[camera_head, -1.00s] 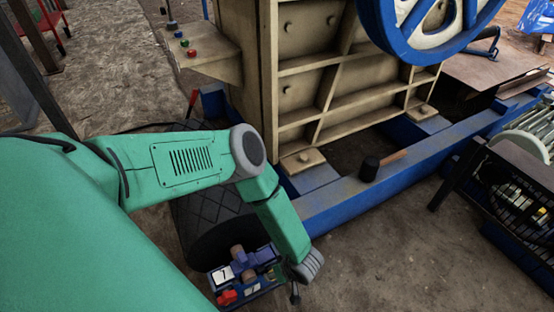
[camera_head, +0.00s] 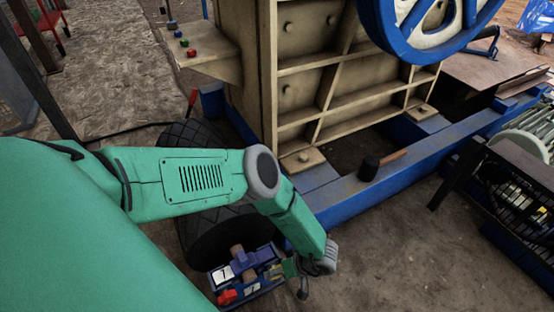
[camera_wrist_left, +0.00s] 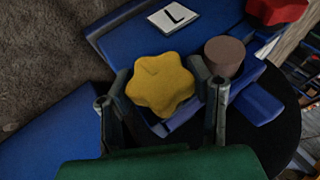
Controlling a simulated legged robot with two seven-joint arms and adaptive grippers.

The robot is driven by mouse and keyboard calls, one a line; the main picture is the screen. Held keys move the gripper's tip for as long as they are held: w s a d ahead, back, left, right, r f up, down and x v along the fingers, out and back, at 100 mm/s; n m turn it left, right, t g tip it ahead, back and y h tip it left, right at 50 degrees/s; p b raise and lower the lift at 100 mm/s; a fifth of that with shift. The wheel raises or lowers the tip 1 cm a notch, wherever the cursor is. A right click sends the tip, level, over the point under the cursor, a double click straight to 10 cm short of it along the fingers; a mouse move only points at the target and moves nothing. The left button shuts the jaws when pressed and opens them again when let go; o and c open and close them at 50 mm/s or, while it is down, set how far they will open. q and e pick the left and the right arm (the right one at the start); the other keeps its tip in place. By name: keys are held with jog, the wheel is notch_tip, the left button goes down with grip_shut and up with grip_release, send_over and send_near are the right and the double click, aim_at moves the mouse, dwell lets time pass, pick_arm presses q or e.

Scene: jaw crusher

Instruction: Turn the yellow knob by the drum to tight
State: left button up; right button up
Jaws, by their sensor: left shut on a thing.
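The yellow knob (camera_wrist_left: 160,85) has a lobed, star-like shape and sits on a blue block in the left wrist view. My left gripper (camera_wrist_left: 162,92) has a finger on either side of it and is shut on it. In the head view, my left gripper (camera_head: 288,268) reaches in from the right end of the blue block assembly (camera_head: 262,286), and the knob is too small there to make out clearly. I cannot read the knob's turn angle against any mark. My right gripper is not in view.
A red knob (camera_wrist_left: 276,10), a brown cylinder (camera_wrist_left: 224,55) and a white "L" plate (camera_wrist_left: 174,16) sit close to the yellow knob. A black tyre (camera_head: 205,235) stands beside the blue frame (camera_head: 400,165). A black-headed hammer (camera_head: 370,168) lies on that frame.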

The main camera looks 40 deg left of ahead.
pick_arm(q)
jog(key=o, duration=1.2)
jog(key=shift+w+d, duration=0.1)
jog(key=shift+c, duration=0.2)
jog(key=v, duration=1.2)
jog(key=shift+f, duration=0.1)
